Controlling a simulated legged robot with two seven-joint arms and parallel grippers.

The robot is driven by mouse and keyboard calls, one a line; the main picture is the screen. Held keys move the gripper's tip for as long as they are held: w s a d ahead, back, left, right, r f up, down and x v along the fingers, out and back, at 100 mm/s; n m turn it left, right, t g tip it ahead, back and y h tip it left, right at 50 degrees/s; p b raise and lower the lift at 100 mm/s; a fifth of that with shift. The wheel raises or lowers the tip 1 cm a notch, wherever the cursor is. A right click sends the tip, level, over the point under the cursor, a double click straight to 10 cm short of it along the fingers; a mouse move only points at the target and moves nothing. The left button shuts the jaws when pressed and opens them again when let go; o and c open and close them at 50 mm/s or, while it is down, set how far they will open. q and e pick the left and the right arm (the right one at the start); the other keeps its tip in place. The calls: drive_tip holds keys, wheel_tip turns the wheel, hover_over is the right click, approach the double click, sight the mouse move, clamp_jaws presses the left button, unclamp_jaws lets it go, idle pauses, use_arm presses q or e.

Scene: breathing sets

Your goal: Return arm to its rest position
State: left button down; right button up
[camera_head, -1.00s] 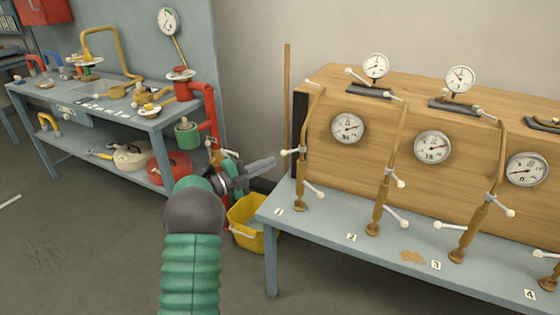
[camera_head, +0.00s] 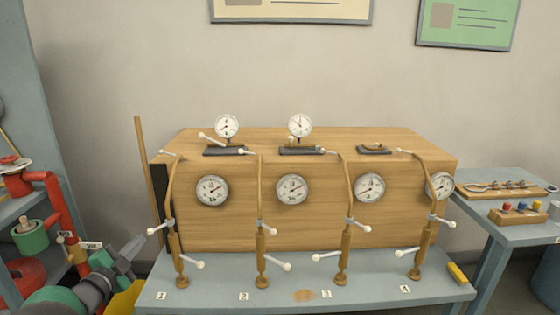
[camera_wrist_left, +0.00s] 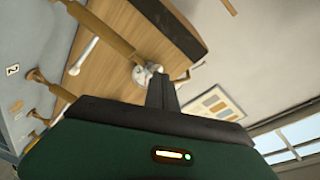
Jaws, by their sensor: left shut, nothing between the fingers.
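My left gripper (camera_head: 128,252) is at the lower left of the head view, low beside the left end of the bench. Its fingers are together and empty, and they point up and right. In the left wrist view its dark fingers (camera_wrist_left: 161,92) stand against the wooden cabinet (camera_wrist_left: 120,60), with a white-tipped lever and a gauge beyond them. I cannot tell from this whether they touch anything. My right gripper shows in neither view.
The blue-grey bench (camera_head: 380,293) carries a wooden cabinet (camera_head: 330,230) with gauges, brass pipes and white-tipped levers. A yellow bucket (camera_head: 122,300) is behind my left gripper. Red piping (camera_head: 62,205) stands at left, and a side table (camera_head: 520,232) at right.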

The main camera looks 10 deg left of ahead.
use_arm(q)
drive_tip(key=s+d+f+n+g+y, duration=0.1)
drive_tip(key=s+d+f+n+g, duration=0.3)
drive_tip(key=d, duration=0.5)
drive_tip(key=s+d+f+n+g+y, duration=0.1)
drive_tip(key=s+d+f+n+g, duration=0.1)
drive_tip(key=d+f+n+g, duration=0.4)
drive_tip(key=s+d+f+n+g+h, duration=0.1)
drive_tip(key=s+d+f+g, duration=0.1)
drive_tip(key=s+d+f, duration=0.5)
drive_tip(key=s+d+f+n+g+h, duration=0.1)
drive_tip(key=s+d+f+g, duration=0.15)
drive_tip(key=s+d, duration=0.8)
drive_tip(key=w+a+r+p+v, duration=0.1)
drive_tip(key=w+p+v, duration=0.2)
drive_tip(key=p+v, duration=1.9)
drive_tip(key=shift+w+r+g+h+p, duration=0.15)
drive_tip(key=shift+r+g+h+p, duration=0.15)
drive_tip(key=shift+g+p, duration=0.1)
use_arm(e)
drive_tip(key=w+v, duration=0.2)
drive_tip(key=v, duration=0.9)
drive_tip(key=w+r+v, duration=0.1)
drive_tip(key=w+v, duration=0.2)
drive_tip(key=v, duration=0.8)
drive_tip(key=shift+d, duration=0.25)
use_arm(q)
drive_tip(key=shift+r, duration=0.1)
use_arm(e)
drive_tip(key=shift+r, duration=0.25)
